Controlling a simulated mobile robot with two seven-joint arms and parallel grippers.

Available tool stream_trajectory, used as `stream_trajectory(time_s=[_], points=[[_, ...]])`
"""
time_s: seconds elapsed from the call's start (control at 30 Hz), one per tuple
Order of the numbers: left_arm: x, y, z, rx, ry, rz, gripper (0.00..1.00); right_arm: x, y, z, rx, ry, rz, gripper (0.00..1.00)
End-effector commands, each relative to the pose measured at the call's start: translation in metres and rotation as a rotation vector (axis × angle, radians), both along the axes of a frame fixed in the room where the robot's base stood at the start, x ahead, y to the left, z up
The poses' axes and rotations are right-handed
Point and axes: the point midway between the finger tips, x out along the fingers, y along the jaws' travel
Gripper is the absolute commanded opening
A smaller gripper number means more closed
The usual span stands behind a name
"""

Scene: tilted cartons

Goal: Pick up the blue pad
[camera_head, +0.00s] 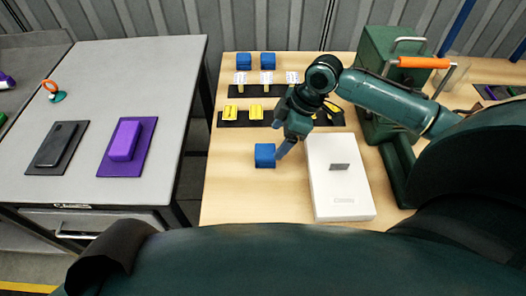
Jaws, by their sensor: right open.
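A blue pad (265,155), small and block-like, sits on the wooden table in front of the black strips. Two more blue pads, a left one (245,61) and a right one (269,61), stand at the back of the same table. My right gripper (281,143) is open and points down, just right of the front blue pad and very close to it. I cannot tell whether a finger touches it. My left gripper is not in view.
A white carton (339,205) lies right of the front pad. Yellow items (255,112) and white-headed items (267,79) sit on black strips behind. A green machine (392,60) stands at right. A grey table (75,100) holds a purple block (125,139).

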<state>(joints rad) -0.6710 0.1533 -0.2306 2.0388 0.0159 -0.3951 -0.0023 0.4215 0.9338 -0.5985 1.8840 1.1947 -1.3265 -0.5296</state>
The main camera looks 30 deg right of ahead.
Motion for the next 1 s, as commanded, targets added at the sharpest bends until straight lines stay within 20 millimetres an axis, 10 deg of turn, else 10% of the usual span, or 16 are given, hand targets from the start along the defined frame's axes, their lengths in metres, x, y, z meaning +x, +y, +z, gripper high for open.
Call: stream_trajectory(time_s=[0.6, 1.0], points=[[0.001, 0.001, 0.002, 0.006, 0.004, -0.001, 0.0, 0.015, 0.024, -0.068, 0.0, 0.0, 0.0, 0.75], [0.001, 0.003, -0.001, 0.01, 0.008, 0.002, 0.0, 0.016, 0.026, -0.074, -0.001, -0.002, 0.001, 0.69]])
